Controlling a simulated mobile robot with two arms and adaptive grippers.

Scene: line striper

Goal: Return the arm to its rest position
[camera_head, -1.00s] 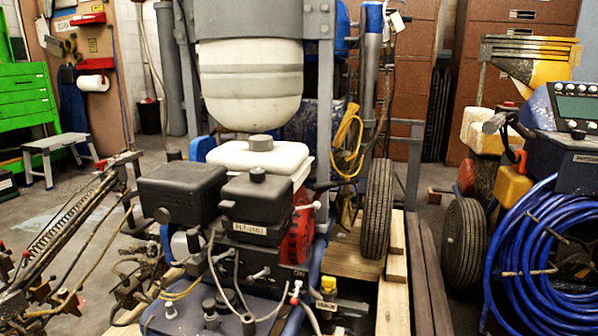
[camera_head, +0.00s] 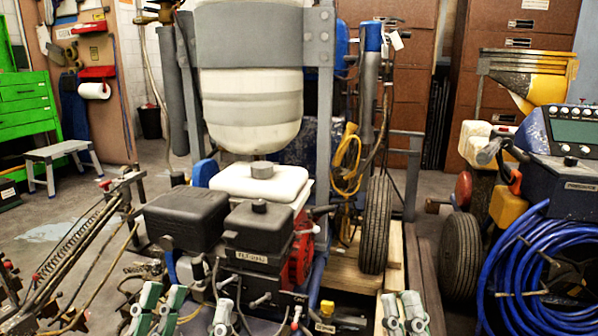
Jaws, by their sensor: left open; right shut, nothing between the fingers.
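The line striper stands in front of me, with a black and red engine (camera_head: 262,232) and a white tank (camera_head: 250,105) on a grey frame. My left gripper (camera_head: 160,310) is at the bottom edge, left of centre, in front of the engine. Its two pale, green-sided fingers stand apart with nothing seen between them. My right gripper (camera_head: 402,314) is at the bottom edge, right of centre, near the wooden pallet. Its fingers are close together with nothing seen held. The arms behind both grippers are out of view.
A black tyre (camera_head: 376,225) stands on the wooden pallet (camera_head: 345,268). A second machine with a coiled blue hose (camera_head: 525,260) is close on the right. Metal rods and cables (camera_head: 75,250) fill the lower left. A step stool (camera_head: 58,160) stands on open floor behind.

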